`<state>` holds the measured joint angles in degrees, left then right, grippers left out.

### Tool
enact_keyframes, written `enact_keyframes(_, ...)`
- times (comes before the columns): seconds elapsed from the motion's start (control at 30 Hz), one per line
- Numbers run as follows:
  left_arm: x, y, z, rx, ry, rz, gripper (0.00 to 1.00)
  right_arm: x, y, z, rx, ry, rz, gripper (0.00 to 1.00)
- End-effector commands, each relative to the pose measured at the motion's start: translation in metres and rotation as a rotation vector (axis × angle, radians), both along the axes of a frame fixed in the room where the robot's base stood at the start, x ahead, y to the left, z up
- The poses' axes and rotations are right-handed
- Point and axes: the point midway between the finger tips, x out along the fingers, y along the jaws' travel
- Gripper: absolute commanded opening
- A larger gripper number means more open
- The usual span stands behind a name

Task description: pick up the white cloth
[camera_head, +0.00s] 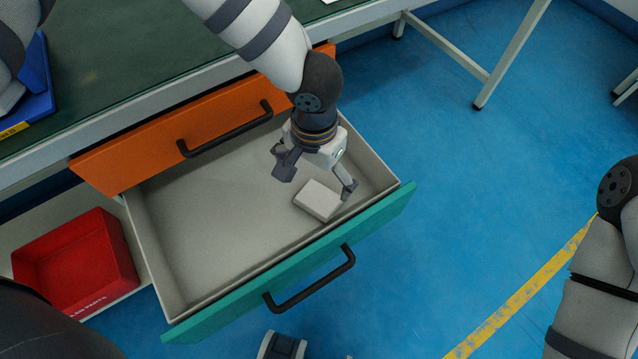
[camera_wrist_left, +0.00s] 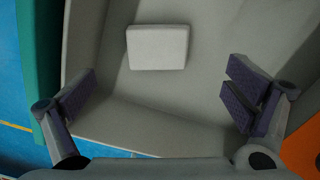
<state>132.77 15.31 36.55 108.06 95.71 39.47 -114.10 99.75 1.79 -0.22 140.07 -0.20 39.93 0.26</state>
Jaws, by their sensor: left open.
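The white cloth (camera_head: 318,200) is a small, flat, folded block lying on the floor of the open drawer (camera_head: 205,215), near its right end and front wall. In the left wrist view the cloth (camera_wrist_left: 158,47) lies flat at the upper middle, beyond the line between my fingertips. My left gripper (camera_head: 317,179) is inside the drawer, above the cloth, with its fingers spread wide and nothing between them. Its fingers also show at both sides of the left wrist view (camera_wrist_left: 160,97).
The drawer has a teal front (camera_head: 300,270) with a black handle. An orange drawer front (camera_head: 235,105) is behind it, under the green-topped workbench (camera_head: 130,60). A red bin (camera_head: 75,262) stands left of the drawer. The rest of the drawer is empty; blue floor is clear at right.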

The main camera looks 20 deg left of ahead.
Motion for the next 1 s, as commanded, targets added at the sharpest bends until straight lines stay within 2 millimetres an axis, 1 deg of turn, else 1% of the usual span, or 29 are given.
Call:
enact_keyframes(0.03, -0.002, 0.000, -0.015, 0.001, 0.007, -0.002, 0.97, -0.003, 0.000, -0.004, -0.001, 0.009, 0.000, 0.40)
enact_keyframes(0.1, -0.001, 0.000, -0.026, 0.000, 0.005, 0.000, 0.97, -0.004, 0.000, -0.005, 0.000, 0.012, 0.001, 0.40)
enact_keyframes(0.23, -0.001, -0.001, -0.040, 0.000, 0.003, 0.000, 0.97, -0.005, 0.000, -0.007, 0.000, 0.015, 0.001, 0.40)
enact_keyframes(0.43, -0.002, -0.001, -0.078, 0.001, 0.002, 0.000, 0.97, -0.007, 0.000, -0.010, 0.001, 0.022, 0.002, 0.40)
enact_keyframes(0.53, -0.001, -0.001, -0.085, 0.000, 0.000, 0.002, 0.97, -0.007, 0.000, -0.011, 0.001, 0.023, 0.002, 0.40)
enact_keyframes(0.7, -0.001, -0.001, -0.085, 0.000, -0.001, 0.002, 0.97, -0.007, 0.000, -0.011, 0.001, 0.022, 0.002, 0.40)
enact_keyframes(0.73, -0.001, -0.001, -0.085, 0.000, -0.001, 0.002, 0.94, -0.007, 0.000, -0.011, 0.001, 0.022, 0.002, 0.40)
enact_keyframes(0.77, -0.001, -0.001, -0.085, 0.000, -0.001, 0.001, 0.88, -0.007, 0.000, -0.011, 0.001, 0.022, 0.002, 0.40)
enact_keyframes(0.8, -0.001, -0.001, -0.085, 0.000, -0.001, 0.001, 0.79, -0.007, 0.000, -0.011, 0.001, 0.022, 0.002, 0.40)
enact_keyframes(0.87, -0.001, -0.001, -0.085, 0.000, -0.001, 0.001, 0.65, -0.007, 0.000, -0.011, 0.001, 0.022, 0.002, 0.40)
enact_keyframes(0.9, -0.001, -0.001, -0.085, 0.000, -0.001, 0.001, 0.56, -0.007, 0.000, -0.011, 0.001, 0.022, 0.002, 0.40)
enact_keyframes(0.93, -0.001, -0.001, -0.085, 0.000, -0.001, 0.001, 0.49, -0.007, 0.000, -0.011, 0.001, 0.022, 0.002, 0.40)
enact_keyframes(1.0, -0.001, -0.001, -0.085, 0.000, -0.001, 0.001, 0.49, -0.007, 0.000, -0.011, 0.001, 0.022, 0.002, 0.40)
